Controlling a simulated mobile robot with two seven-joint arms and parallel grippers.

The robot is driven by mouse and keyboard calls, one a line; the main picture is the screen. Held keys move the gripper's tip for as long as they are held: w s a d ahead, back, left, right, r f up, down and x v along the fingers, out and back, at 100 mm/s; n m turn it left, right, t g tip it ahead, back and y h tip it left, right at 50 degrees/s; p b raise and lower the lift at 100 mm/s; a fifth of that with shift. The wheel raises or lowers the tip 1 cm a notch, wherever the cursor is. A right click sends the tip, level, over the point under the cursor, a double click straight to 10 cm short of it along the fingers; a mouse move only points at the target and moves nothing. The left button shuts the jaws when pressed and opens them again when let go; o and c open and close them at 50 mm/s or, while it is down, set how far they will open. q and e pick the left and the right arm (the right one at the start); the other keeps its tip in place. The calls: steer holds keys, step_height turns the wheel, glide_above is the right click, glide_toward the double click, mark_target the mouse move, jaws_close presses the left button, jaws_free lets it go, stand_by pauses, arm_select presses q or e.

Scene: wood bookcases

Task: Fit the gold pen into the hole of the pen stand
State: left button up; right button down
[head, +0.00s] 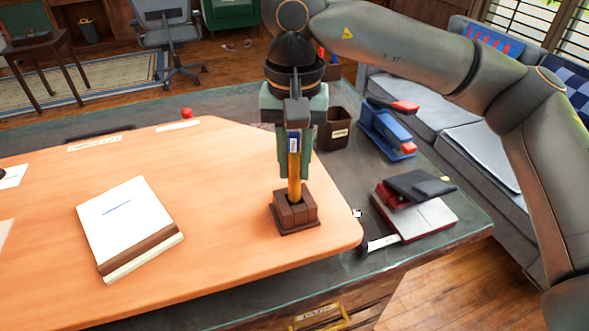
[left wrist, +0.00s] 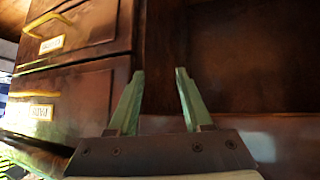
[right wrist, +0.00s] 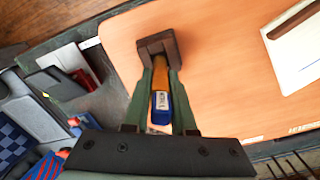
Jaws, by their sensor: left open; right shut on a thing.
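The gold pen (head: 294,178), with a blue and white part near its upper end, stands upright between the fingers of my right gripper (head: 295,174). The brown pen stand (head: 296,213) is directly below, near the right end of the orange desk mat. The pen's lower end meets the top of the stand; how deep it sits in the hole is hidden. In the right wrist view, the pen (right wrist: 161,88) lies between the fingers and points at the stand (right wrist: 156,45). My left gripper (left wrist: 160,72) is open and empty, in front of dark wood.
A white notebook (head: 128,220) lies left on the orange mat (head: 230,270). Wooden drawers (left wrist: 70,95) stand beside my left gripper.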

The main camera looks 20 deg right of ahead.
mark_target(294, 134)
steer(key=shift+f, duration=0.7)
steer(key=shift+f, duration=0.15)
steer(key=c, duration=0.7)
jaws_free()
steer(key=shift+c, duration=0.2)
steer(key=shift+r+p, duration=0.55)
steer(key=shift+r, duration=3.35)
